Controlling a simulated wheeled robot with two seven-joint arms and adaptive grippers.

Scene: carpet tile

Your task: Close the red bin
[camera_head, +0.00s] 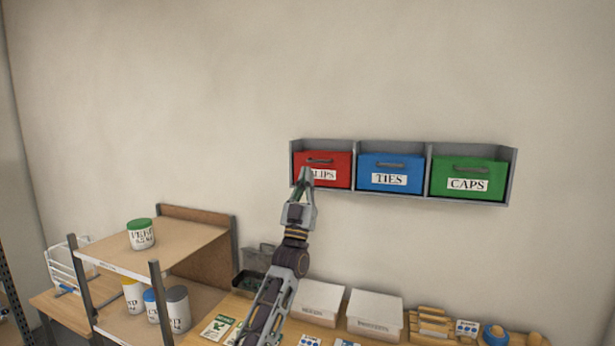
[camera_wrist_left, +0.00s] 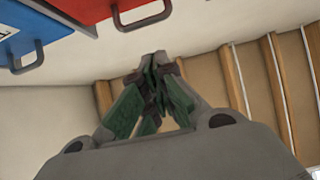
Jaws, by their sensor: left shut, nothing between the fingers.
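The red bin (camera_head: 334,160) sits in the left compartment of a grey wall rack (camera_head: 424,147). It has a dark handle and a white label, partly hidden by my left gripper. My left gripper (camera_head: 304,173) is shut and empty, in front of the red bin's lower left part in the head view. In the left wrist view the red bin (camera_wrist_left: 88,10) and its handle show at the top, beyond the shut fingertips (camera_wrist_left: 155,60) and apart from them in the picture. I cannot tell whether the fingers touch the bin. My right gripper is not in view.
A blue bin (camera_head: 390,168) and a green bin (camera_head: 468,177) fill the other compartments. Below are white boxes (camera_head: 319,301), a wooden shelf unit (camera_head: 150,247) with several jars, and small items on a bench. The wall above the rack is bare.

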